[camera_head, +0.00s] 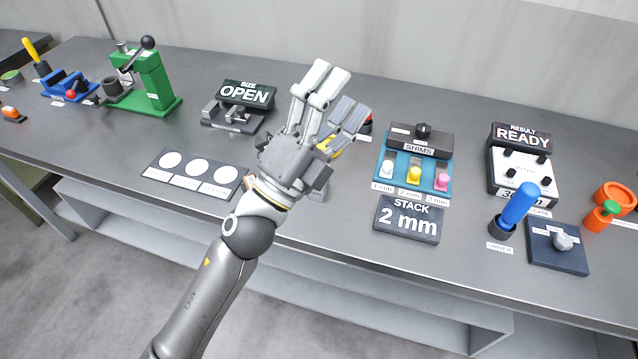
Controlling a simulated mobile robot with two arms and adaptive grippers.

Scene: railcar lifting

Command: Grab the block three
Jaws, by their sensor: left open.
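My left gripper (337,98) is open and empty over the middle of the workbench, its fingers pointing to the back. No block labelled "three" can be read. The shim holder (444,152) stands to the right of the gripper, apart from it. It carries a white piece (387,169), a yellow piece (414,174) and a pink piece (441,181), with small labels that seem to read 1, 2 and 3 mm. Something yellow and something red are partly hidden behind my left gripper. My right gripper is out of view.
A "STACK 2 mm" display (408,219) lies before the shims. The "READY" tester (521,165), blue-handled driver (519,205) and dark knob box (558,248) stand right. The "OPEN" gauge (236,107), three-circle plate (195,173) and green press (150,82) stand left.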

